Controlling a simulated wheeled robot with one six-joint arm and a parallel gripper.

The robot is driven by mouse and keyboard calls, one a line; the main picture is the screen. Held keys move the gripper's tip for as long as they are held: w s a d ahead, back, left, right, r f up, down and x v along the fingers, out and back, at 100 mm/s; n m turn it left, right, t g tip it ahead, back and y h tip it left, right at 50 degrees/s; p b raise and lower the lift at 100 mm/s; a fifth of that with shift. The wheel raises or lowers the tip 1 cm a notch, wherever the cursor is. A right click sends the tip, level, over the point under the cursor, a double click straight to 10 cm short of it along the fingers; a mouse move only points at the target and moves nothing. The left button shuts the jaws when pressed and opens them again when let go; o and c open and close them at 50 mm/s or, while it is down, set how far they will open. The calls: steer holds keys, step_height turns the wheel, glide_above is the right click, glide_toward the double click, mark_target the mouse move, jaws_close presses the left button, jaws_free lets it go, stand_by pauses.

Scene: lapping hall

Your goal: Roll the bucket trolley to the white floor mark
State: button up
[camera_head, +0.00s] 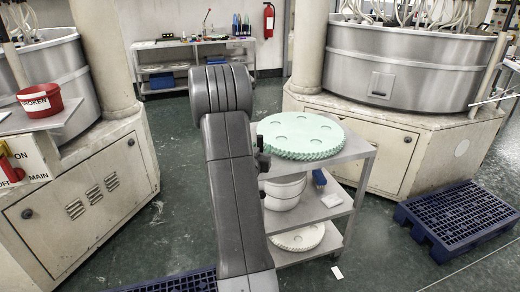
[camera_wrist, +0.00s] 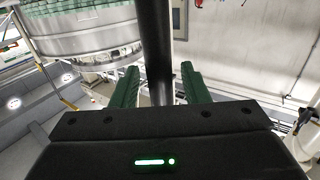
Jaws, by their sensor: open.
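The bucket trolley (camera_head: 348,212) stands right of my arm in the head view, a grey three-shelf cart. White buckets (camera_head: 284,193) sit on its middle shelf. A pale green toothed disc (camera_head: 300,135) lies on top and a whitish one (camera_head: 298,237) on the bottom shelf. A small white patch (camera_head: 337,272) lies on the floor by the trolley; a thin white line runs at lower right. I cannot tell which is the floor mark. My gripper (camera_wrist: 160,88) is open in the wrist view, a dark bar (camera_wrist: 156,45) between its green fingers. Contact is unclear. My arm hides the gripper in the head view.
A blue pallet (camera_head: 462,217) lies right of the trolley; another (camera_head: 180,283) shows at the bottom edge. Large machines stand left and right (camera_head: 400,150). A bench (camera_head: 165,58) stands at the back. Open green floor (camera_head: 180,190) lies left of my arm.

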jaws_close()
